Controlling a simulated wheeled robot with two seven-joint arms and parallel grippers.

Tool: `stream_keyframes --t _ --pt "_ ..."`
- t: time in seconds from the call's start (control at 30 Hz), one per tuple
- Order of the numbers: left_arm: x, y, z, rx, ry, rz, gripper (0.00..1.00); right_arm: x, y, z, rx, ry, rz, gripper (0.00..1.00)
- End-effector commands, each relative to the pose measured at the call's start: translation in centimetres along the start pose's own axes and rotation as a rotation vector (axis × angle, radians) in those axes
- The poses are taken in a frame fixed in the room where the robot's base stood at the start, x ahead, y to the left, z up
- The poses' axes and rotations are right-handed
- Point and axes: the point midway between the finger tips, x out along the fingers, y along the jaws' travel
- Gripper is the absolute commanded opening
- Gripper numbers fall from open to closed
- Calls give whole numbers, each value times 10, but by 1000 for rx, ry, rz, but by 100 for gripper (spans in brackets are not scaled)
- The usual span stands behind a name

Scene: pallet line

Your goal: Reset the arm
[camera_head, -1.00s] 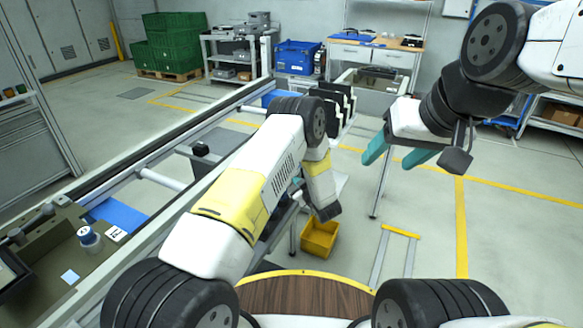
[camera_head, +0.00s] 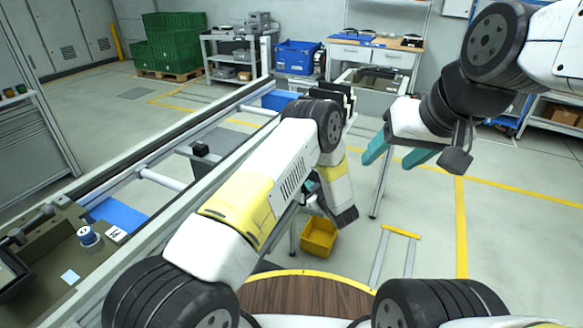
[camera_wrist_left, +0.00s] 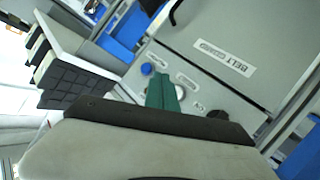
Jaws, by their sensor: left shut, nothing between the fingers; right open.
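My left arm reaches in from the left in the head view, with its wrist bent down over the floor beside the conveyor. The left gripper's green fingers are mostly hidden behind the wrist there. In the left wrist view the left gripper (camera_wrist_left: 163,92) is shut and empty, its fingers in front of a grey panel (camera_wrist_left: 235,45) marked with a "BELT" label. My right gripper (camera_head: 397,157) is open and empty, held in the air at the upper right of the head view.
A conveyor frame (camera_head: 168,180) runs along the left, with an olive tray (camera_head: 55,245) holding a small jar (camera_head: 87,236). A yellow bin (camera_head: 318,238) stands on the floor below my left wrist. A blue crate (camera_head: 297,57) and workbench (camera_head: 372,50) stand behind.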

Motion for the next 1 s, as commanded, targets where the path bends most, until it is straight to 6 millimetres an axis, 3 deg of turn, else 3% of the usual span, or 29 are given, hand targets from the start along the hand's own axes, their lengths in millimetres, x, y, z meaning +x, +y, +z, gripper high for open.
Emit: stream_keyframes --t 0.27,0.43,0.67,0.8,1.0 --pt "0 0 -1 0 0 0 0 0 0 0 0 0 0 60" --pt "3 19 -20 -18 -38 22 0 0 0 0 0 0 0 60" --pt "0 75 -89 -48 -186 111 0 0 0 0 0 0 0 60" --pt "-14 102 -135 -46 -277 175 0 0 0 0 0 0 0 60" --pt "-46 124 -201 -13 -393 264 0 0 0 0 0 0 0 60"
